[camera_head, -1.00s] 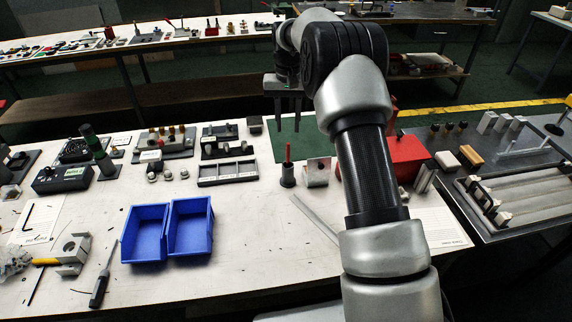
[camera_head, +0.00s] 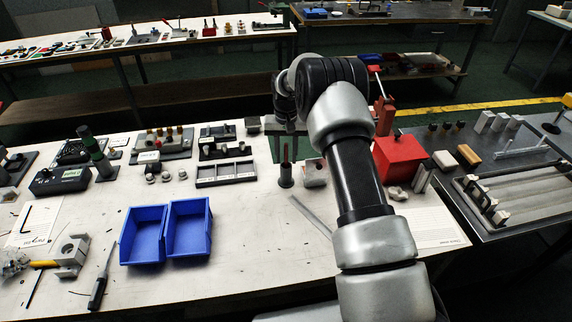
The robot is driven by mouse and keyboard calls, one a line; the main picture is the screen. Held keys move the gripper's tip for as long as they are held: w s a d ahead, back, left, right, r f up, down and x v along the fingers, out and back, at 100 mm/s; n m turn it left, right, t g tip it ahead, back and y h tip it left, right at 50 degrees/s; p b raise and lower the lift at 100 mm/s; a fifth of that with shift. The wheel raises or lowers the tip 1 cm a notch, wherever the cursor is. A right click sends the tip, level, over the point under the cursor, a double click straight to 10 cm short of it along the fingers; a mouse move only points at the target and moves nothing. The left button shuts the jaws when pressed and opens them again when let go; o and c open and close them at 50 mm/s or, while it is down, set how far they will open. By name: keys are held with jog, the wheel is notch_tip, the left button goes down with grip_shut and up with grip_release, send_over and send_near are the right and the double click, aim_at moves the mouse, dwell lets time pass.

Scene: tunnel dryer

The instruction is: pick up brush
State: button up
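A thin upright rod with a red handle stands in a small dark round holder (camera_head: 286,180) on the white bench, and it may be the brush (camera_head: 286,153). The handle looks darker now. My gripper (camera_head: 288,150) is over this spot, its fingers pointing down and seeming to lie on either side of the handle in the picture. The fingers look apart, and I see no contact. How near they are in depth is unclear. A yellow-handled item (camera_head: 43,263) with a pale wispy end lies by a grey block at far left; I cannot tell what it is.
A small metal block (camera_head: 314,173) stands right beside the holder. A grey divided tray (camera_head: 226,172) is to its left, and two blue bins (camera_head: 187,227) are nearer. A red box (camera_head: 399,158) stands right of my arm. The bench centre is mostly clear.

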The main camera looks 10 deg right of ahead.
grip_shut()
